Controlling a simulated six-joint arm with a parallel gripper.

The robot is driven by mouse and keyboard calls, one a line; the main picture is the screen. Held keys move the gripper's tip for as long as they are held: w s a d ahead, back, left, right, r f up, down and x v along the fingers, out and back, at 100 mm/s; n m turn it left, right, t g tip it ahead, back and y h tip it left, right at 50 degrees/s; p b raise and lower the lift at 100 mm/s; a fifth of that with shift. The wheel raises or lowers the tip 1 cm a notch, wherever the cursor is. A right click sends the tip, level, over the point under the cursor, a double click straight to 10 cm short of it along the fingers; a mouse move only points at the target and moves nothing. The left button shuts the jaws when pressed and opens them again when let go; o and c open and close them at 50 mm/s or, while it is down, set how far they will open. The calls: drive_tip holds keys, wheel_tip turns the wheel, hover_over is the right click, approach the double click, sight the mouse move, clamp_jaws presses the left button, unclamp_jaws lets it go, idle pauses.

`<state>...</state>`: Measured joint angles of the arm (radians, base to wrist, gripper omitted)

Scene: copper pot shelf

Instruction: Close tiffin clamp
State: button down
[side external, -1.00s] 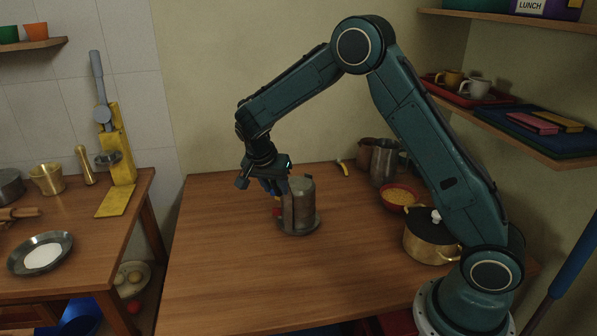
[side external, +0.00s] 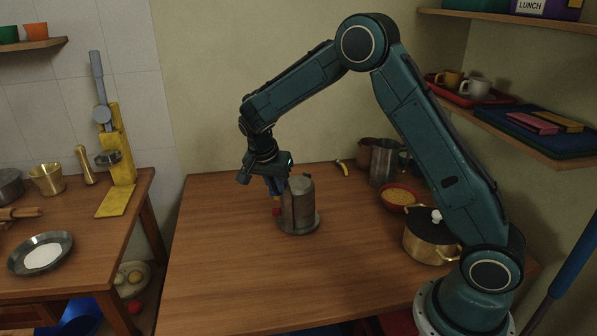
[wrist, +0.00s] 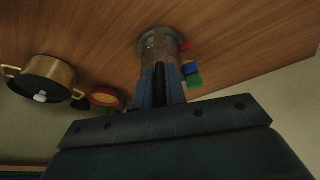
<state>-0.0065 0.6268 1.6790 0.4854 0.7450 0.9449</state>
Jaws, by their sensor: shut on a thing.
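The tiffin (side external: 298,207) is a grey metal cylinder standing upright on a round base plate on the wooden table. It also shows at the top of the wrist view (wrist: 159,43). My gripper (side external: 275,188) points down at the tiffin's left side in the side view, near its upper part. In the wrist view my gripper's blue fingers (wrist: 160,75) are shut on a dark, narrow bar, which looks like the tiffin clamp (wrist: 160,82). The fingers hide where the clamp meets the tiffin, so I cannot tell whether it is latched.
At the right of the table are a black-and-brass pot (side external: 430,240), a red bowl (side external: 398,197) and a metal jug (side external: 383,162). A banana-like yellow thing (side external: 344,168) lies behind. The table's front left is clear.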

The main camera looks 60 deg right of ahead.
sight(287, 187)
drive_tip(key=shift+w+d+r+y, duration=0.1)
drive_tip(key=shift+d+r+y, duration=0.35)
drive_tip(key=shift+d+y, duration=0.45)
drive_tip(key=shift+d+r+y, duration=0.45)
drive_tip(key=shift+d+y, duration=0.05)
drive_tip(key=shift+y, duration=0.7)
drive_tip(key=shift+w+d+r+g+y, duration=0.1)
drive_tip(key=shift+d+r+g+y, duration=0.1)
drive_tip(key=shift+d+y, duration=0.65)
drive_tip(key=shift+w+d+r+g+y, duration=0.1)
drive_tip(key=shift+d+g+y, duration=0.1)
drive_tip(key=shift+d+y, duration=0.6)
drive_tip(key=shift+a+y, duration=0.1)
drive_tip(key=shift+y, duration=0.35)
drive_tip(key=c, duration=1.5)
unclamp_jaws()
drive_tip(key=shift+o, duration=0.2)
drive_tip(key=shift+s+a+h, duration=0.1)
drive_tip(key=shift+a+h, duration=0.55)
drive_tip(key=shift+h, duration=0.05)
